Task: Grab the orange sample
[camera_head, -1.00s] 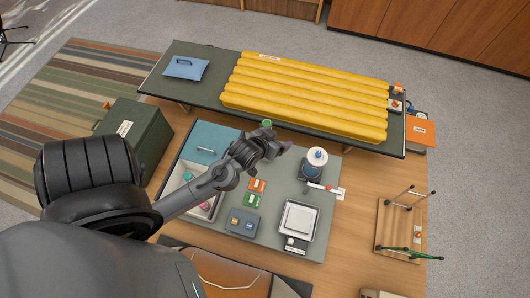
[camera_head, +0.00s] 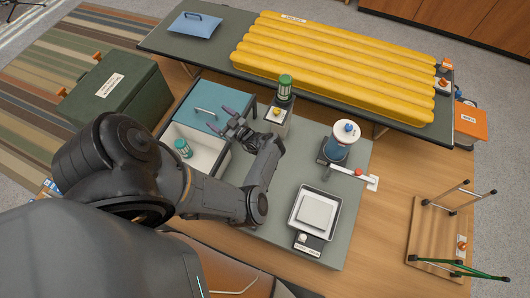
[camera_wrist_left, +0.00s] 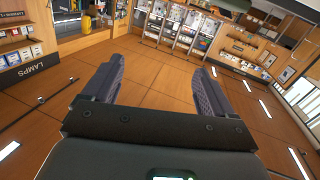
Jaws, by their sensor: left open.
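The orange sample does not show now; my left arm covers the part of the grey mat (camera_head: 352,176) where a small orange square lay earlier. My left gripper (camera_head: 229,122) is open and empty. In the head view it is above the table, by the teal box (camera_head: 208,103) and the white bin (camera_head: 208,145). In the left wrist view its two fingers (camera_wrist_left: 150,92) are spread apart, with only shop floor and shelves beyond them. My right gripper is not in view.
A green jar (camera_head: 285,88) stands behind the gripper, and a green-and-white jar (camera_head: 183,148) is in the bin. A blue-and-white canister (camera_head: 342,138) and a scale (camera_head: 315,213) stand to the right. A yellow pad (camera_head: 340,65) lies on the back table.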

